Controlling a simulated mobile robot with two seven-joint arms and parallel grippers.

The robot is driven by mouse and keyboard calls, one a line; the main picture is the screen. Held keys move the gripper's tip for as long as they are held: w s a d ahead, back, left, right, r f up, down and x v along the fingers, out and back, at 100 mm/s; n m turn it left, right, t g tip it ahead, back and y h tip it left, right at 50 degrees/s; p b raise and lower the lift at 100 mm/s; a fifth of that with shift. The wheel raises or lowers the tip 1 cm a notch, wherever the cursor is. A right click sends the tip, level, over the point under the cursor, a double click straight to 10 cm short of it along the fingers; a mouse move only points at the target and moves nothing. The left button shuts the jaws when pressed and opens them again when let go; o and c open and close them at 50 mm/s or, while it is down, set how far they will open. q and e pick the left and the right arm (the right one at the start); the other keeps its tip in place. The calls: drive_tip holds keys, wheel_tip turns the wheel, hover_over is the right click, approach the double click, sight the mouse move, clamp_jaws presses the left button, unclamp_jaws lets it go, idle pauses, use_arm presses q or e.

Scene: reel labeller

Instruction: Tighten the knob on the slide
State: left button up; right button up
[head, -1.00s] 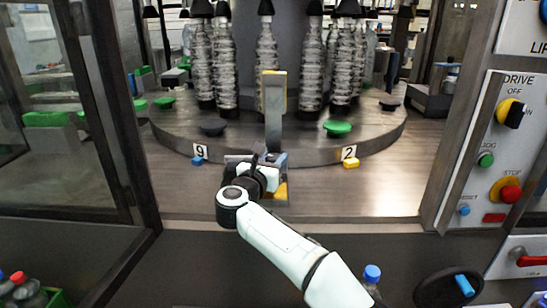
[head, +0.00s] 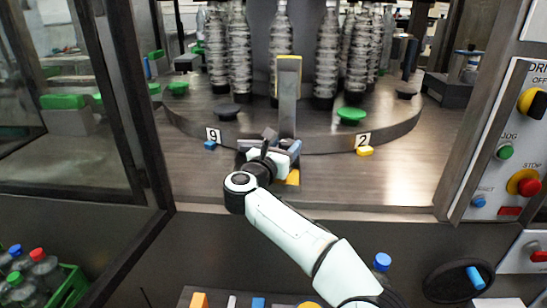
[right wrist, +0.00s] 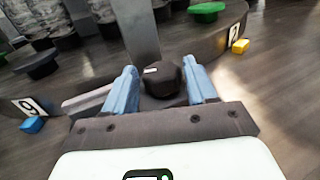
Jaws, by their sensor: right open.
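A black knob (right wrist: 165,80) with a small white mark sits at the foot of a grey upright post (right wrist: 136,28) in the right wrist view. The post, with a yellow top, also shows in the head view (head: 288,98). My right gripper (right wrist: 162,84) is open, with one blue finger on each side of the knob. I cannot tell whether either finger touches it. In the head view my right gripper (head: 283,148) is low at the post, and the knob is hidden. I cannot clearly make out the slide itself. My left gripper is not in view.
Behind the post is a round platform (head: 320,142) with clear bottles, green and black discs, and tags 9 (head: 214,135) and 2 (head: 363,139). A control panel (head: 505,150) is at right, a glass door frame at left. A green bottle crate (head: 72,287) is lower left.

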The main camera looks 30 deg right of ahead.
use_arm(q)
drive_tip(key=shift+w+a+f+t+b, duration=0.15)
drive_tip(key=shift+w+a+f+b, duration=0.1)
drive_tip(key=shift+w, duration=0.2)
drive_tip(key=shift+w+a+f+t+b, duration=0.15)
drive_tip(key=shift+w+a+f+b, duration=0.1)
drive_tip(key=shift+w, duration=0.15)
use_arm(e)
drive_tip(key=v, duration=1.2)
drive_tip(key=shift+a, duration=0.15)
drive_tip(key=shift+o, duration=0.2)
drive_tip(key=shift+s, duration=0.15)
